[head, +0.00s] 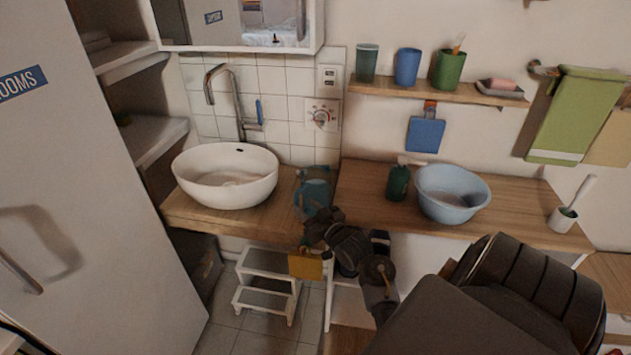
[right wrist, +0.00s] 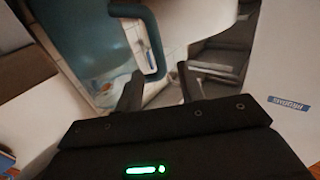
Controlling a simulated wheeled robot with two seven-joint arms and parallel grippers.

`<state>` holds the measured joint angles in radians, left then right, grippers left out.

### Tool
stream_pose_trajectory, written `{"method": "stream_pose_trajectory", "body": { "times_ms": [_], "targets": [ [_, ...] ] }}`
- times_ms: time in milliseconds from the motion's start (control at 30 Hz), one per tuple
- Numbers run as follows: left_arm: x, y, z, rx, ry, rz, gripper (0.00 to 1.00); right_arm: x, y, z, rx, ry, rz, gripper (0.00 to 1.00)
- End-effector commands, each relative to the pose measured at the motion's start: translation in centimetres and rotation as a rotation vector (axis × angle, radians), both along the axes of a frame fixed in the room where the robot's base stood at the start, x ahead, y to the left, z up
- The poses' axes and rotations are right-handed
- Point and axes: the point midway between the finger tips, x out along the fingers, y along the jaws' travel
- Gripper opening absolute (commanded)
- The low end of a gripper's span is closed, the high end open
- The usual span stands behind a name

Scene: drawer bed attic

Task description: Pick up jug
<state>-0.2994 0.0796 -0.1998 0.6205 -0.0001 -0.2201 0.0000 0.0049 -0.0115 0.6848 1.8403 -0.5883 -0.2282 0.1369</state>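The jug (head: 314,194) is teal and see-through. It stands on the wooden counter between the white basin and the green bottle. In the right wrist view the jug (right wrist: 95,40) fills the upper left, with its handle (right wrist: 155,45) toward the middle. My right gripper (head: 318,222) is at the counter's front edge, just in front of the jug. In the right wrist view its two fingers (right wrist: 160,88) are apart, with the handle's lower end near the gap between them. I cannot tell whether they touch it. My left gripper is not in view.
A white basin (head: 226,178) and tap (head: 232,95) are left of the jug. A dark green bottle (head: 398,183) and a blue bowl (head: 452,194) are to its right. A shelf (head: 430,92) with cups hangs above. A white step stool (head: 266,283) stands below.

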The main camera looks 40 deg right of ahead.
Motion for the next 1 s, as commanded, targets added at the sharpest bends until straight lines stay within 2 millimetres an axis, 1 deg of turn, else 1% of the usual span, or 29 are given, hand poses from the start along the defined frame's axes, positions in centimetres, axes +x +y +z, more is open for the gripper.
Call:
{"method": "stream_pose_trajectory", "body": {
  "times_ms": [167, 333, 400, 500, 767, 800, 833, 1000],
  "targets": [
    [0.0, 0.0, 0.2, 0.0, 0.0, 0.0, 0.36, 0.5, 0.0, 0.1, 0.001, 0.001, 0.0, 0.39],
    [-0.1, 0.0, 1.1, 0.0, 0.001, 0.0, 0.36, 3.0, -0.2, 0.5, 0.003, 0.0, 0.001, 0.39],
    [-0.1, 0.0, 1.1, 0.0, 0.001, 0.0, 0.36, 4.0, -0.3, 0.4, 0.001, 0.0, 0.001, 0.39],
    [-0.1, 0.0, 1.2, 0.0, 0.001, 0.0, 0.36, 4.9, -0.4, 0.3, 0.001, 0.001, 0.001, 0.39],
    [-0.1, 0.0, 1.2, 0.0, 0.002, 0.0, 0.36, 5.2, -0.5, 0.1, -0.001, 0.002, 0.0, 0.39],
    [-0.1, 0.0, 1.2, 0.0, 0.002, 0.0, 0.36, 5.2, -0.5, 0.2, -0.001, 0.002, 0.0, 0.37],
    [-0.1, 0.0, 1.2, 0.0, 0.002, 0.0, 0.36, 5.2, -0.5, 0.2, -0.001, 0.002, 0.0, 0.33],
    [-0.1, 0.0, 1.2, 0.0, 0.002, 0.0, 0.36, 5.2, -0.5, 0.2, -0.001, 0.002, 0.0, 0.11]
  ]
}}
